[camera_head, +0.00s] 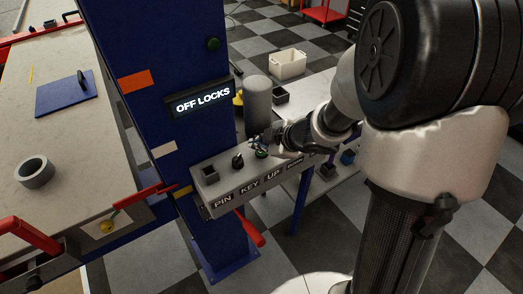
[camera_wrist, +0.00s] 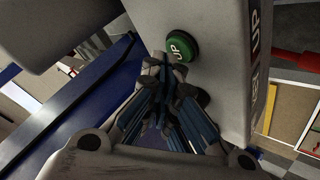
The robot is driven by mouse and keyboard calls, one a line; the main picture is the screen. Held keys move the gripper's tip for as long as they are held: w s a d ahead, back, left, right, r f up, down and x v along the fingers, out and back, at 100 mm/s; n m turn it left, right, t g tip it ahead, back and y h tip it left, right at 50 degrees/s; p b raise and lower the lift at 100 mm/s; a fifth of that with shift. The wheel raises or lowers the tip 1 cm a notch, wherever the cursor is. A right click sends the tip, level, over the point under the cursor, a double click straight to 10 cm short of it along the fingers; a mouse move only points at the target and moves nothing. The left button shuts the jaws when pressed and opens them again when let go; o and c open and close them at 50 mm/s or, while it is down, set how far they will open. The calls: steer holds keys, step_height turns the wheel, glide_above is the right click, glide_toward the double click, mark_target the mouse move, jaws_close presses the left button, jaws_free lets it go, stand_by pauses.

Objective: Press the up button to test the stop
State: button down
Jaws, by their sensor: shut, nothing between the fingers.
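The green UP button (camera_head: 261,154) sits on top of a grey control box (camera_head: 235,190) labelled PIN, KEY, UP and a partly hidden fourth label. In the wrist view the green button (camera_wrist: 182,49), marked UP, is just beyond my fingertips. My gripper (camera_head: 264,139) is over the box at the button; in the wrist view its closed fingertips (camera_wrist: 166,62) point toward the button's near edge. The fingers are shut and empty. I cannot tell whether they touch the button.
A black key switch (camera_head: 238,161) stands left of the UP button. A red lever (camera_head: 249,228) hangs below the box. A grey cylinder (camera_head: 257,103) stands behind.

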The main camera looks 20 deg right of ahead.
mark_target(260, 153)
steer(key=shift+f, duration=0.1)
stand_by(0.3)
steer(key=shift+f+b, duration=0.3)
steer(key=shift+f, duration=0.05)
steer(key=shift+r, duration=0.15)
steer(key=shift+r+p, duration=0.3)
steer(key=shift+p, duration=0.3)
step_height(260, 153, up, 6)
steer(key=p, duration=0.6)
steer(key=shift+p, duration=0.35)
